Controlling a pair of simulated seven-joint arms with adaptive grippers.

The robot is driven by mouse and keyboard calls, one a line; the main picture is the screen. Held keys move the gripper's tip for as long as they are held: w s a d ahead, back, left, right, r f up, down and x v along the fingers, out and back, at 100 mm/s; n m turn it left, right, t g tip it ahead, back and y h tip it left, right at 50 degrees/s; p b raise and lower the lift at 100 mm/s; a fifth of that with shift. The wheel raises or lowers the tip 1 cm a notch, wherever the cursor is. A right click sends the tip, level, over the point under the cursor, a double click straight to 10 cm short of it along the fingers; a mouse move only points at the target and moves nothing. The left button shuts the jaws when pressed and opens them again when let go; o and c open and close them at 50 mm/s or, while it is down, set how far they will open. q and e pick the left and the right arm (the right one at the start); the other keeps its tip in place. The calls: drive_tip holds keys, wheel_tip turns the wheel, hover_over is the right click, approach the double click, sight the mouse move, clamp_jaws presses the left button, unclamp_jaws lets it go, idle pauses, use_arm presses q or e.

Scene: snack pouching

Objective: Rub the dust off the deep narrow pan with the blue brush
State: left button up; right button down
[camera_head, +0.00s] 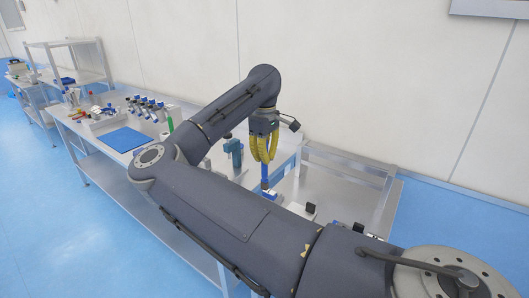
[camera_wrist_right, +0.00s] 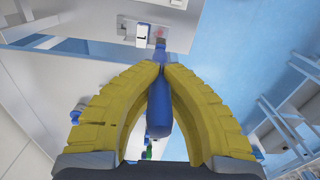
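My right gripper (camera_head: 264,156) has yellow ribbed fingers and points down over the right part of the bench. In the right wrist view its fingertips (camera_wrist_right: 161,68) close around a blue handle, which I take for the blue brush (camera_wrist_right: 158,108). The brush also hangs below the fingers in the head view (camera_head: 265,174), roughly upright. Its bristle end is not clear. I cannot pick out the deep narrow pan with certainty; my right arm covers much of the bench. My left gripper is not in view.
A blue mat (camera_head: 124,139) lies on the bench's left part, beside a row of blue-and-black items (camera_head: 148,106). A blue fixture (camera_head: 233,147) stands left of the gripper. A small black-and-white item (camera_head: 309,209) lies on the lower right surface. A wall runs behind.

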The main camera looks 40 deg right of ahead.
sight(264, 183)
drive_tip(key=shift+f, duration=5.25)
drive_tip(key=shift+w, duration=0.1)
drive_tip(key=shift+w+a, duration=0.1)
drive_tip(key=shift+w, duration=0.35)
drive_tip(key=shift+s+r, duration=0.1)
drive_tip(key=shift+s, duration=0.15)
drive_tip(key=shift+s, duration=0.3)
drive_tip(key=shift+w, duration=0.15)
idle(0.9)
